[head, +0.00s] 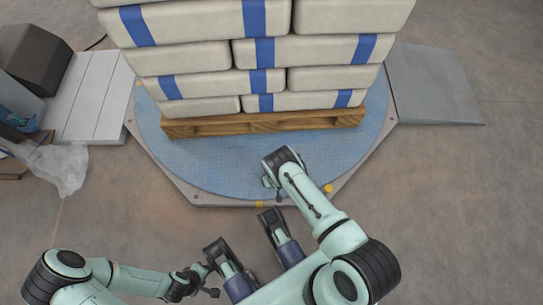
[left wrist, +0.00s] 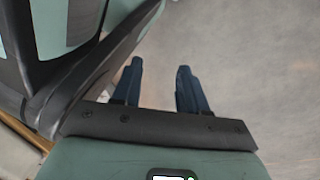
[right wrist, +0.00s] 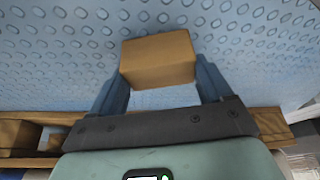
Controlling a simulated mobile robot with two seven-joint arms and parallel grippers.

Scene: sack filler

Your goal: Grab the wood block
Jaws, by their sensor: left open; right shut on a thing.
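The wood block (right wrist: 158,60) is a plain light-brown box, seen in the right wrist view. My right gripper (right wrist: 160,68) is shut on it, with one blue finger at each side. I cannot tell whether the block touches the blue plate behind it or is held clear. In the head view the block is hidden under the end of my right arm. My left gripper (left wrist: 159,66) is open and empty, its two fingers apart over bare floor. In the head view the left wrist is low, left of centre, and its fingers are hidden.
A wooden pallet (head: 265,124) stacked with grey, blue-striped sacks (head: 325,78) stands on the round blue plate (head: 225,170), close to my right arm. Ramp-like grey panels (head: 430,85) flank the plate. Plastic wrap (head: 62,168) lies at left. The right-hand floor is clear.

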